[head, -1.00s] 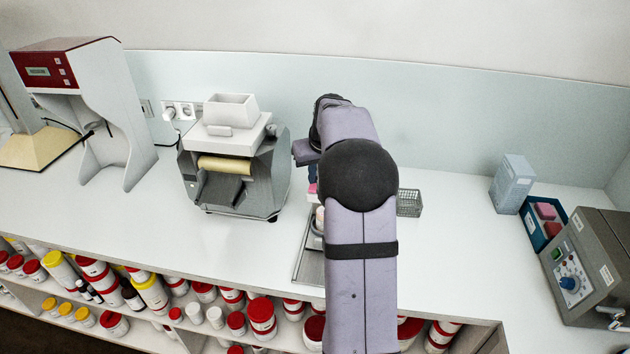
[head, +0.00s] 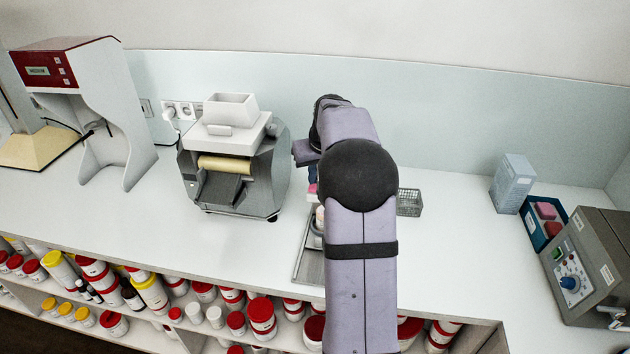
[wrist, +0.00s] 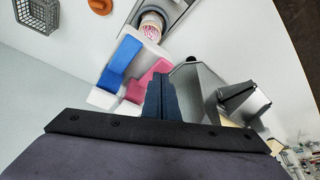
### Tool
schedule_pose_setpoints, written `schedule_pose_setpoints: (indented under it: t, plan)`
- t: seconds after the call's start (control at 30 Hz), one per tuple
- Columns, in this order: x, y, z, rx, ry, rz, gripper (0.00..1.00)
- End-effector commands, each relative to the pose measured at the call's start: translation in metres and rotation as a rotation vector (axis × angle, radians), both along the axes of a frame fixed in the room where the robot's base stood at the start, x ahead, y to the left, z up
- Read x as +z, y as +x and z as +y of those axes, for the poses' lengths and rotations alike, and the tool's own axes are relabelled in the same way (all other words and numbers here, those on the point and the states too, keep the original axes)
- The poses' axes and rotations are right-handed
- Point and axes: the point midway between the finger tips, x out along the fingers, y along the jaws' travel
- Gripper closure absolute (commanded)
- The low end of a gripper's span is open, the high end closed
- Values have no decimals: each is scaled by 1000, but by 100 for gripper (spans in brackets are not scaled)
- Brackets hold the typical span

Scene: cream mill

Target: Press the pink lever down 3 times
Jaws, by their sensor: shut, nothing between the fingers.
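A white dispenser (wrist: 103,97) with a blue lever (wrist: 121,64) and a pink lever (wrist: 147,80) shows in the wrist view. My gripper (wrist: 161,82) is shut and empty. Its dark blue fingertips overlap the right part of the pink lever in the wrist view; I cannot tell whether they touch it. In the head view my arm hides most of the dispenser, and only a small pink patch (head: 312,188) shows beside the arm. A round cup with pink-white contents (wrist: 151,28) stands in front of the dispenser on a metal tray (head: 308,262).
A grey roller mill (head: 265,180) stands left of my arm. A wire basket (head: 409,203) is just to the right. A white box (head: 512,184), a blue tray (head: 532,232) and a control unit (head: 590,265) stand farther right. The counter between is clear.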

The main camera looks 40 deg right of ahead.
Motion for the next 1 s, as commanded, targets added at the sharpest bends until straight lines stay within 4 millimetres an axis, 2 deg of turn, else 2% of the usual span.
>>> schedule_pose_setpoints:
  t: [1.0]
  plan:
    - [-17, 0, 0, 0, 1, 2, 100]
